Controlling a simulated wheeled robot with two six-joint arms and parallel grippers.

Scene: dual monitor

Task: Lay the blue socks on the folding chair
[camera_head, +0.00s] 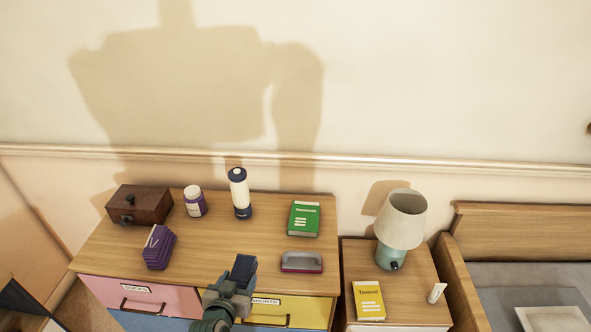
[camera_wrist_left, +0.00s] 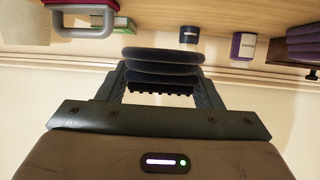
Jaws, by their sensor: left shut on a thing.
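My left gripper (camera_head: 240,278) is in front of the dresser's front edge in the head view, in the lower middle. It is shut on a dark navy folded stack (camera_head: 244,266), which I take to be the blue socks. In the left wrist view the stack (camera_wrist_left: 163,68) shows as several rounded layers between the two fingers. It is held clear of the dresser top. I cannot make out a folding chair in either view. My right gripper is not in view.
The dresser (camera_head: 255,215) carries a wooden box (camera_head: 139,204), jar (camera_head: 194,201), bottle (camera_head: 240,193), green book (camera_head: 304,218), grey-handled item (camera_head: 301,262) and purple stack (camera_head: 158,247). A nightstand (camera_head: 402,285) with lamp (camera_head: 401,220) and yellow book (camera_head: 368,300) stands right, beside a bed (camera_head: 515,221).

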